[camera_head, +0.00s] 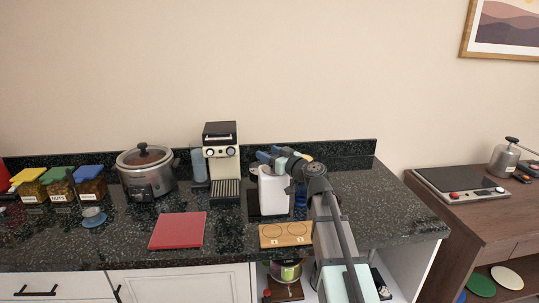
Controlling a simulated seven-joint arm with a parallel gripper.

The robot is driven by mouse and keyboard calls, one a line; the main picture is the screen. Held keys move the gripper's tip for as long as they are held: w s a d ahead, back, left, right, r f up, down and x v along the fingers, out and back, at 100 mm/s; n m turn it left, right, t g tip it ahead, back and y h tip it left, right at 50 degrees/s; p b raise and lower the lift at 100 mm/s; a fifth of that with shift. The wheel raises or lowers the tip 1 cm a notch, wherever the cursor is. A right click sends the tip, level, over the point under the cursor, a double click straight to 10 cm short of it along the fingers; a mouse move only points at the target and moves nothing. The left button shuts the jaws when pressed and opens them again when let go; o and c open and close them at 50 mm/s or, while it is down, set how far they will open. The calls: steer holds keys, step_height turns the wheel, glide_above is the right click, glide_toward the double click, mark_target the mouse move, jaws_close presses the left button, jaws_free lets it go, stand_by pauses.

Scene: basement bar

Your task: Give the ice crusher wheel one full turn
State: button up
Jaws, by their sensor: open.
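A white upright box-shaped appliance (273,192) stands on the dark stone counter, right of the coffee machine; it looks like the ice crusher. I cannot make out its wheel, and my arm covers its right side. My gripper (265,158) is at the top of the appliance, reaching in from the right. It is open, with nothing seen held in it. The view is too small to tell whether the fingers touch the appliance or are around a part of it.
A coffee machine (221,153) and a steel cooker (145,172) stand to the left. A red board (177,231) and a wooden board (286,235) lie at the front. Spice jars (59,187) are far left. A blue object (301,195) stands close behind my arm. The right counter end is clear.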

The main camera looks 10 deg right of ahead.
steer(key=shift+w+a, duration=0.1)
steer(key=shift+w, duration=0.05)
steer(key=shift+c, duration=0.4)
steer(key=c, duration=0.9)
steer(key=shift+m+t+h, duration=0.6)
steer(key=shift+m+h, duration=0.2)
steer(key=shift+h, duration=0.3)
steer(key=shift+o, duration=0.2)
steer(key=shift+w+d+f+m+t+h, duration=0.1)
steer(key=shift+d+m+t+h, duration=0.15)
steer(key=shift+m+h, duration=0.45)
steer(key=shift+d+f+m+t+h, duration=0.1)
steer(key=shift+m+t+h, duration=0.25)
steer(key=shift+h, duration=0.55)
steer(key=shift+d+r+m+h, duration=0.1)
steer(key=shift+r+m+h, duration=0.05)
steer(key=shift+m+h, duration=0.4)
steer(key=o, duration=0.9)
steer(key=shift+o, duration=0.2)
